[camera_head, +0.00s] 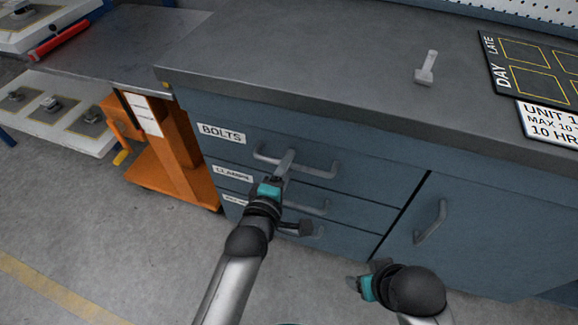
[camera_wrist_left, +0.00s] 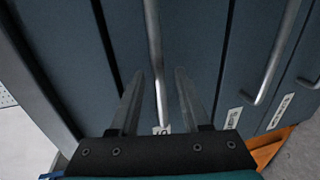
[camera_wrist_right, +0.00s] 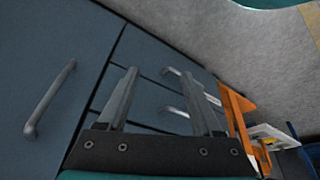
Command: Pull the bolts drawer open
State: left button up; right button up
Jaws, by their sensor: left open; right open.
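The bolts drawer (camera_head: 228,150) is the top drawer of a blue cabinet, with a white BOLTS label (camera_head: 222,134). Its front looks flush with the cabinet. Its grey bar handle (camera_head: 318,172) runs across the front. My left gripper (camera_head: 287,160) is at this handle, open. In the left wrist view the handle (camera_wrist_left: 154,45) runs between the two spread fingers (camera_wrist_left: 158,85); I cannot tell whether they touch it. The label is mostly hidden by the gripper there. My right gripper (camera_head: 358,284) is open and empty, low in front of the cabinet; its fingers show in the right wrist view (camera_wrist_right: 162,85).
Two more labelled drawers lie below, with handles (camera_head: 318,209). A cabinet door with a handle (camera_head: 431,222) is to the right. An orange cart (camera_head: 175,150) stands left. Floor in front is clear.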

pick_arm(q)
jog(key=shift+w+d, duration=0.15)
jog(key=shift+w, duration=0.4)
grip_shut()
dwell(1.2)
